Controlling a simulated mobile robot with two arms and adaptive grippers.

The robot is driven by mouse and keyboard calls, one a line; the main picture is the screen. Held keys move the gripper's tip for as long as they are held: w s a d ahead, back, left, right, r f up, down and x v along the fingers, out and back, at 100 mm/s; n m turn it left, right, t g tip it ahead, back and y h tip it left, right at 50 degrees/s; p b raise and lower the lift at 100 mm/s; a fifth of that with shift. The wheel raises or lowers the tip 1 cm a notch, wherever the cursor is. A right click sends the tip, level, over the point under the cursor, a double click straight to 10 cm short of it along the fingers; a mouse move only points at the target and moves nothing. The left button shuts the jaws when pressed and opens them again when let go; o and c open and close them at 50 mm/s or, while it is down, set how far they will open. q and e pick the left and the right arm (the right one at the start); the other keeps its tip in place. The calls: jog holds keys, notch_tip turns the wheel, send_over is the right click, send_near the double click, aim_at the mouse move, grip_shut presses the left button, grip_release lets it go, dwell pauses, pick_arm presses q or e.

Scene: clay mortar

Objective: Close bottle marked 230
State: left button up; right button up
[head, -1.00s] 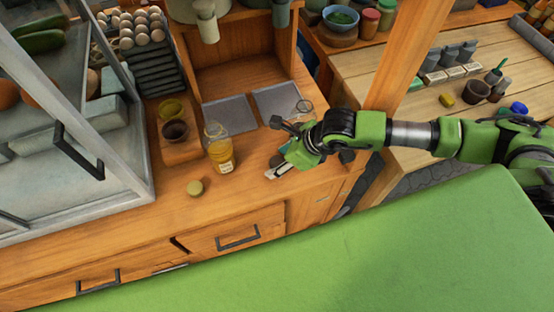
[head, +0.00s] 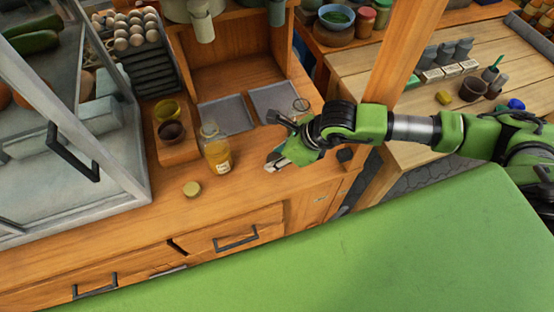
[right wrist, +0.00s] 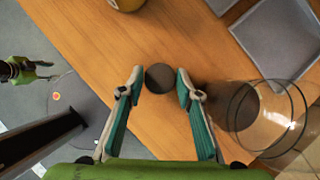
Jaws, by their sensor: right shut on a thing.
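A clear glass bottle (head: 216,155) with amber liquid and a pale label stands upright on the wooden counter. Its mouth looks uncovered, and the label is too small to read. A round yellowish cap (head: 192,189) lies on the counter in front of it, to its left. My right gripper (head: 273,140) is low over the counter, to the right of the bottle and apart from it. In the right wrist view its fingers (right wrist: 160,85) are shut on a dark round cap (right wrist: 160,77). My left gripper (right wrist: 30,70) seems to show small at the left edge there; its jaws are unclear.
A clear glass vessel (right wrist: 270,118) stands close beside the right gripper. Two grey trays (head: 226,115) lie behind the bottle. A dark bowl (head: 171,131) and a yellow cup (head: 166,110) are to the left. The counter front is mostly clear.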

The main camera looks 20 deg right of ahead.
jog(key=shift+w+r+b, duration=0.1)
jog(key=shift+r+b, duration=0.35)
jog(key=shift+r, duration=0.25)
pick_arm(q)
notch_tip(320, 180, up, 8)
jog(key=p, duration=0.9)
jog(key=shift+f, duration=0.15)
pick_arm(e)
jog(key=s+a+r, duration=0.3)
jog(key=s+r, duration=0.7)
jog(key=s, duration=0.3)
jog(key=shift+s+a, duration=0.35)
jog(key=shift+a, duration=0.05)
pick_arm(q)
jog(key=shift+f, duration=0.15)
notch_tip(320, 180, down, 6)
jog(key=b, duration=0.6)
jog(key=shift+f+b, duration=0.25)
jog(key=shift+b, duration=0.05)
jog(key=shift+s, duration=0.1)
jog(key=c, duration=0.4)
jog(key=shift+o, duration=0.2)
pick_arm(e)
notch_tip(320, 180, down, 7)
jog(key=shift+r, duration=0.2)
